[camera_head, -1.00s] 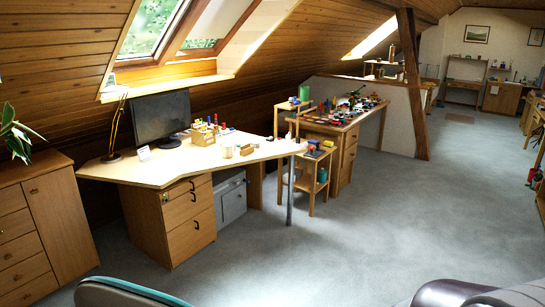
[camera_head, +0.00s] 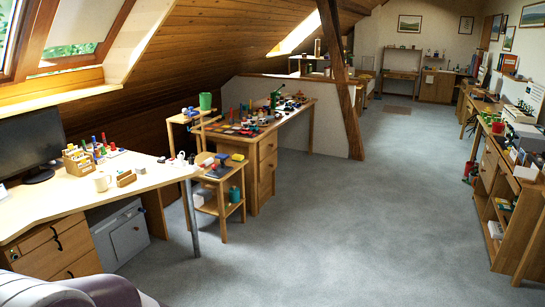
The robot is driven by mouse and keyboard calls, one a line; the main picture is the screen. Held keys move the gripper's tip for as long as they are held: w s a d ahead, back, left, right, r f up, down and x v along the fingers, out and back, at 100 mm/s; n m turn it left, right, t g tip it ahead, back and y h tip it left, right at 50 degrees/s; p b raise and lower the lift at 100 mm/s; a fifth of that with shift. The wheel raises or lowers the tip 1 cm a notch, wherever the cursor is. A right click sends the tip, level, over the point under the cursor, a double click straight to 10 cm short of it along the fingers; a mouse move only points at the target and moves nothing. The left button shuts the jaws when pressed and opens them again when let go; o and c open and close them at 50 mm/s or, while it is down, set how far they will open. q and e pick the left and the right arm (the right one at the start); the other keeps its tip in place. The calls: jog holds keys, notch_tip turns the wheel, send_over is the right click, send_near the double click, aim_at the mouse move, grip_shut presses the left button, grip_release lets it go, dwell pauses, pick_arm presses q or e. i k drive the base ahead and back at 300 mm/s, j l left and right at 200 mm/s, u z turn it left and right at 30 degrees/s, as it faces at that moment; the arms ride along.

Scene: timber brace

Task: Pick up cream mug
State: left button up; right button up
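A cream mug (camera_head: 102,181) stands upright on the light wooden desk (camera_head: 60,207) at the left. It is small in the picture, beside a wooden organiser (camera_head: 78,162) and a small wooden box (camera_head: 126,179). Neither of my grippers shows in the head view, so nothing can be seen of their hold.
A black monitor (camera_head: 29,142) stands on the desk. Right of the desk is a small wooden side table (camera_head: 219,205), then a cluttered workbench (camera_head: 262,133). A timber post (camera_head: 341,85) leans beyond it. Shelving (camera_head: 505,200) lines the right side. Grey carpet (camera_head: 365,215) between is clear.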

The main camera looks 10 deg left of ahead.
aim_at(99, 179)
jog(key=i+u, duration=0.3)
jog(key=i, duration=0.25)
jog(key=i+u, duration=0.3)
jog(key=i, duration=0.25)
jog(key=i+l+u, duration=0.3)
jog(key=i, duration=0.25)
jog(key=i+j+u, duration=0.3)
jog(key=i, duration=1.05)
jog(key=i+l+u, duration=0.15)
jog(key=i+u, duration=0.15)
jog(key=i, duration=1.1)
jog(key=i+j, duration=0.1)
jog(key=i, duration=0.25)
jog(key=i+j+z, duration=0.1)
jog(key=i, duration=0.25)
